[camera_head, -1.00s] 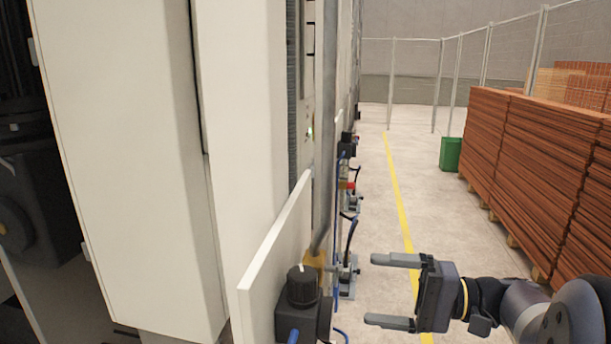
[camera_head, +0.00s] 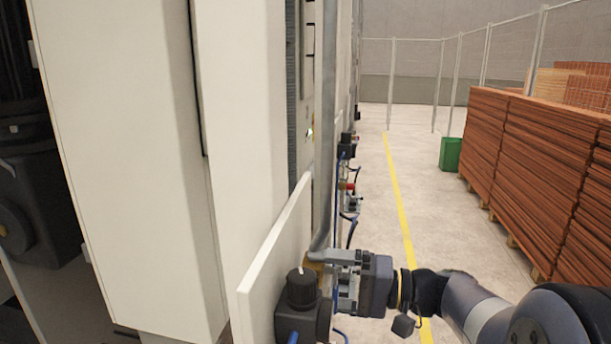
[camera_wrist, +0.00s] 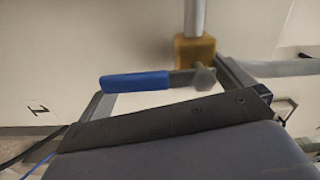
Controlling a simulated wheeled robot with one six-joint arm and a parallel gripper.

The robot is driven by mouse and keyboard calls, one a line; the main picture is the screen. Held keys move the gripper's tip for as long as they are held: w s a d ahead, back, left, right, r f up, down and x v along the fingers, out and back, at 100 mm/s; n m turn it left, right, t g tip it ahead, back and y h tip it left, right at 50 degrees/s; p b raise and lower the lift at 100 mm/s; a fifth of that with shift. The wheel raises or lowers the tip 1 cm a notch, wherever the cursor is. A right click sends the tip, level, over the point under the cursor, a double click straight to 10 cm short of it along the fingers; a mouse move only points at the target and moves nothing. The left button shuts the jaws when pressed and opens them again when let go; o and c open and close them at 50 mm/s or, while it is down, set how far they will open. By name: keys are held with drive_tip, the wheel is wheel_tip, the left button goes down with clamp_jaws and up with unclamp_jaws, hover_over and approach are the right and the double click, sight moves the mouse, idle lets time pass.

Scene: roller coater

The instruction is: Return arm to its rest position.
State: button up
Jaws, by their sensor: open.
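My gripper (camera_head: 337,275) is at the lower middle of the head view, beside the white machine panel and the grey vertical pipe (camera_head: 329,130). My dark arm reaches to it from the lower right. In the wrist view, the two fingers of my open gripper (camera_wrist: 170,88) stand apart. A valve lever with a blue handle (camera_wrist: 136,82) shows between them, and its grey end meets a brass block (camera_wrist: 195,50) under the pipe. I cannot tell whether a finger touches the lever. The lever is hidden in the head view.
The white panel (camera_head: 272,265) and a black knobbed unit (camera_head: 301,305) stand close left of my gripper. Blue hoses hang nearby. A yellow floor line (camera_head: 396,190) crosses clear floor to the right. Stacked reddish boards (camera_head: 540,165) and a green bin (camera_head: 450,154) stand beyond.

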drive_tip(key=n, duration=0.2)
drive_tip(key=w+r+n, duration=0.1)
drive_tip(key=n, duration=0.2)
drive_tip(key=r+n, duration=0.1)
drive_tip(key=n, duration=0.1)
drive_tip(key=shift+w+d+n, duration=0.15)
drive_tip(key=shift+w+n, duration=0.25)
drive_tip(key=n+p, duration=0.1)
drive_tip(key=r+n+p, duration=0.1)
drive_tip(key=n+p, duration=0.1)
drive_tip(key=n, duration=0.1)
drive_tip(key=shift+w+r, duration=0.2)
drive_tip(key=shift+r, duration=0.05)
drive_tip(key=n+p, duration=0.2)
drive_tip(key=shift+r+n, duration=0.3)
drive_tip(key=shift+r, duration=0.05)
drive_tip(key=shift+r+n+p, duration=0.1)
drive_tip(key=shift+n+p, duration=0.4)
drive_tip(key=shift+d, duration=0.1)
